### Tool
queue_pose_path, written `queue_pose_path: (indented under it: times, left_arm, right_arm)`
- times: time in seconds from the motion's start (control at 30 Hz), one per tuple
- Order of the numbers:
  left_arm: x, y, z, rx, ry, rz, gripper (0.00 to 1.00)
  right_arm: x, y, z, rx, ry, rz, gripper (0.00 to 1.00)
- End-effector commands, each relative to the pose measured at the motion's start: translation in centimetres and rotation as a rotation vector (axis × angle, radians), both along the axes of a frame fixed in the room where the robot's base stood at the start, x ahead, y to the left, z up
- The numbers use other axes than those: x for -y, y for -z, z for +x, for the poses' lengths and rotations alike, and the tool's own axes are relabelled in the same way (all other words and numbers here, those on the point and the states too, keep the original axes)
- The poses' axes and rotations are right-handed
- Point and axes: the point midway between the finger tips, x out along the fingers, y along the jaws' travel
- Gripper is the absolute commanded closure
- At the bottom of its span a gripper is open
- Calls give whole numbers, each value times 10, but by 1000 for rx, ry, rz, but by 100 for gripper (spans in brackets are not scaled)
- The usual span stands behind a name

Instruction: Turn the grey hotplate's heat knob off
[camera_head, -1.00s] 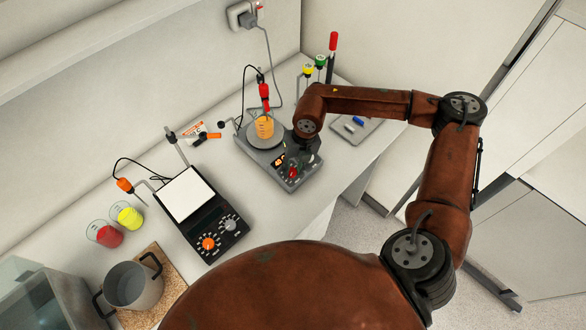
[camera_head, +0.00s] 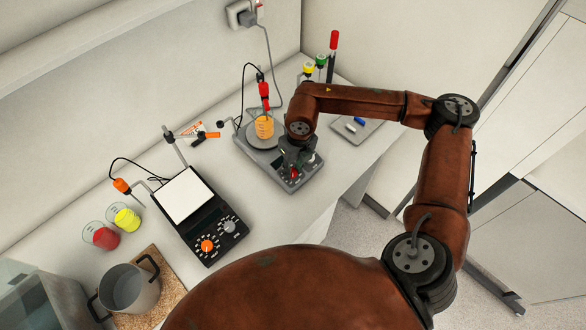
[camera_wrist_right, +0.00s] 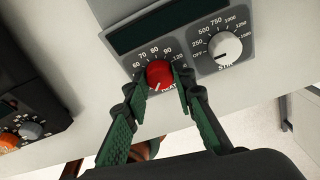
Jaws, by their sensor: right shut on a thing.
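The grey hotplate (camera_head: 252,143) stands on the bench with an orange-filled beaker (camera_head: 264,127) on its plate. Its red heat knob (camera_wrist_right: 159,74) shows in the right wrist view on the front panel, with a printed number scale around its upper side. A white mark on the knob points down and slightly left in that view. My right gripper (camera_wrist_right: 162,84) has its green-lined fingers on both sides of the red knob, shut on it. In the head view the right gripper (camera_head: 293,172) reaches down over the front panel. My left gripper is not in view.
The grey stir knob (camera_wrist_right: 224,47) sits close beside the right finger. A black hotplate (camera_head: 205,220) with a white top stands to the left, with red and yellow beakers and a pot (camera_head: 130,288) beyond. A small tray (camera_head: 371,130) lies right of the grey hotplate.

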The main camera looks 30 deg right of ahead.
Motion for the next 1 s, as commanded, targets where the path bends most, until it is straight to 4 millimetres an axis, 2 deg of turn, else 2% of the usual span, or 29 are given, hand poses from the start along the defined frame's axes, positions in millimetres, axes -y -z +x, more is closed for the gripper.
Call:
queue_pose_path:
  times: [0.1, 0.13, 0.37, 0.73, 0.87, 1.0]
  left_arm:
    - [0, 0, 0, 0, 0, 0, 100]
    - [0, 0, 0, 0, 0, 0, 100]
    - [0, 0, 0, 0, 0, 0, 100]
    - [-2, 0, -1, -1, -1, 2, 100]
    - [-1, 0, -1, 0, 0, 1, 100]
    - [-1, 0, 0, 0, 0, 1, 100]
  right_arm:
    - [1, 1, 0, -2, 1, -2, 100]
    - [1, 1, 0, -2, 1, -2, 75]
    - [1, 1, 0, -1, 1, -1, 59]
    - [0, -6, 0, 1, 1, 0, 58]
    - [2, -24, 0, 4, 1, 0, 58]
    - [3, -54, -2, 4, 1, 1, 58]
